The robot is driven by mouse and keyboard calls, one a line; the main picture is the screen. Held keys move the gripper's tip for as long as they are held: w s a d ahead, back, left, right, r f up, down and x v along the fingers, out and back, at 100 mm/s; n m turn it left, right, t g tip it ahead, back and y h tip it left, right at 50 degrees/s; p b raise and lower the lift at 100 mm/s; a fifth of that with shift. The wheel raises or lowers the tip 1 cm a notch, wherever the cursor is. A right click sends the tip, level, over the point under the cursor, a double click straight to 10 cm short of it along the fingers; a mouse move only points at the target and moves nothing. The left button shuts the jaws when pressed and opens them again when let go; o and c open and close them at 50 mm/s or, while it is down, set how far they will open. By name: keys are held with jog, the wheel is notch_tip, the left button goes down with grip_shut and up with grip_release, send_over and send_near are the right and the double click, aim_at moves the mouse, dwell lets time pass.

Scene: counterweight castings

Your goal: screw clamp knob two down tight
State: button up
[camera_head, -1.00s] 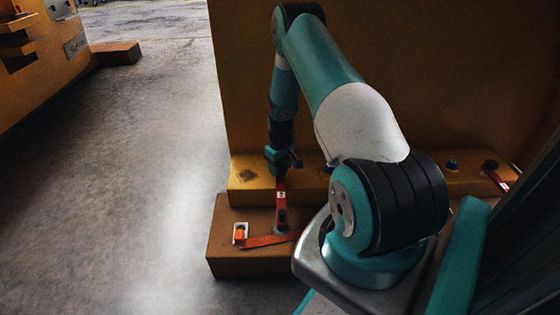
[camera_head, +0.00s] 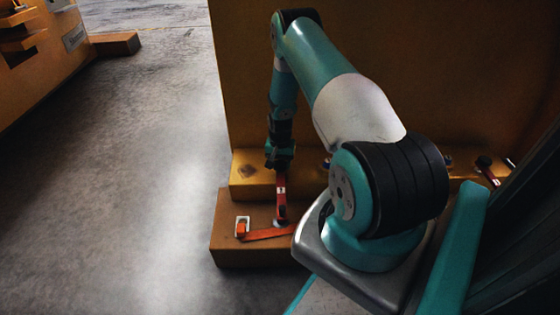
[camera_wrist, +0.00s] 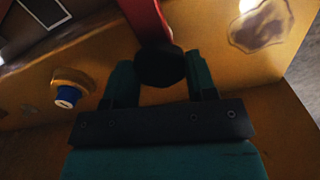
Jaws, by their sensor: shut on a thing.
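My gripper (camera_wrist: 159,88) is shut on a round black clamp knob (camera_wrist: 161,66), with a teal finger on either side of it. The knob sits at the near end of a red clamp bar (camera_wrist: 146,20). In the head view my gripper (camera_head: 279,163) is low against the yellow ledge, at the upper end of the same red bar (camera_head: 281,185). The knob itself is hidden there by the gripper, and its thread and seating cannot be seen. A second red clamp (camera_head: 489,174) with a black knob (camera_head: 483,160) lies at the right.
A blue-capped fitting (camera_wrist: 67,96) stands beside the held knob. An orange strap (camera_head: 268,235) and a white plate with an orange piece (camera_head: 242,227) lie on the lower block (camera_head: 235,255). A tall yellow wall (camera_head: 235,90) rises behind. The floor at left is open.

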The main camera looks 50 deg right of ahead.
aim_at(280, 164)
jog(key=shift+r+m, duration=0.15)
jog(key=shift+m, duration=0.45)
jog(key=shift+d, duration=0.1)
jog(key=o, duration=0.9)
notch_tip(280, 164, up, 17)
jog(key=p, duration=0.5)
jog(key=shift+r, duration=0.15)
